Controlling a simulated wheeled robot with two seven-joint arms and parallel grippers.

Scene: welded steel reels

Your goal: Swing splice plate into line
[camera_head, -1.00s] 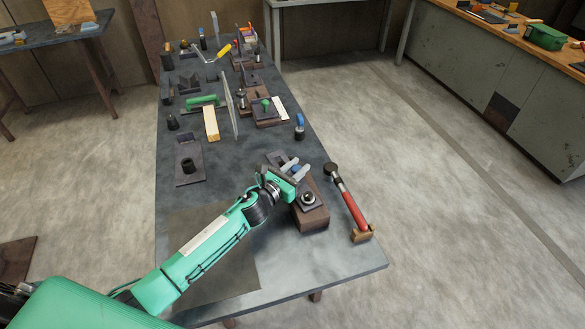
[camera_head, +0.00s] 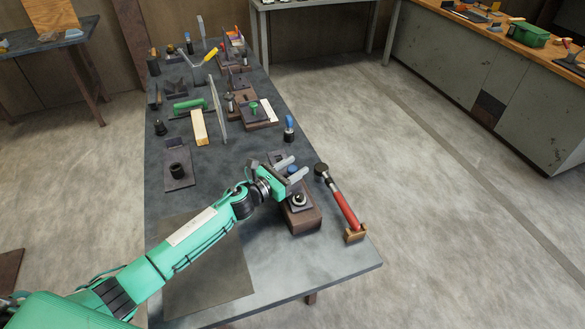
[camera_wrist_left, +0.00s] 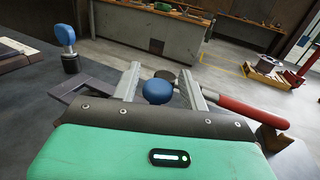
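My left gripper (camera_head: 298,166) is open over the near right part of the table. Its two fingers stand on either side of a blue round knob (camera_head: 293,170). In the left wrist view the blue knob (camera_wrist_left: 157,91) shows between the fingers, with a gap on each side. Below the gripper, a dark plate (camera_head: 289,206) with a bolt and nut (camera_head: 299,199) sits on a brown block (camera_head: 302,222). The gripper and forearm hide part of this dark plate, so I cannot tell its angle. My right gripper is not in view.
A red-handled tool (camera_head: 344,207) lies just right of the block, its grip end at a small wooden holder (camera_head: 355,234). A blue-topped tool (camera_head: 289,128) stands beyond the gripper. Other fixtures fill the far table. The front right of the tabletop (camera_head: 310,262) is clear.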

